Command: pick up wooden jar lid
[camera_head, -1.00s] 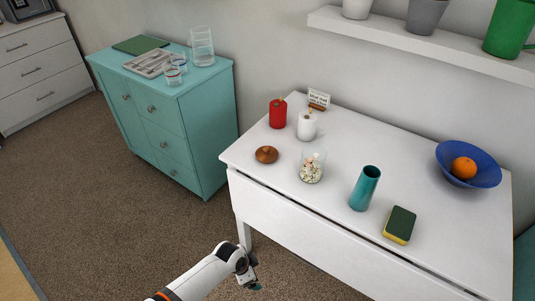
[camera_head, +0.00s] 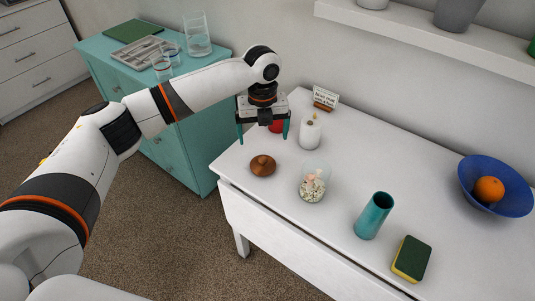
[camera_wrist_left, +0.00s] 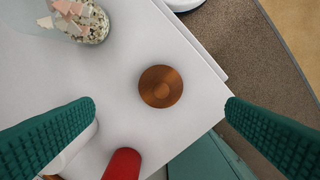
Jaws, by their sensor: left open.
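The wooden jar lid (camera_head: 262,165) is a round brown disc with a knob, lying on the white table near its left corner. In the left wrist view the lid (camera_wrist_left: 161,86) lies between and beyond the two teal fingers, apart from both. My left gripper (camera_head: 263,138) is open and empty, pointing down above the table, behind and above the lid in the head view. It partly hides the red candle (camera_head: 277,126). My right gripper is not in view.
A glass jar with pale contents (camera_head: 313,184) stands close right of the lid.

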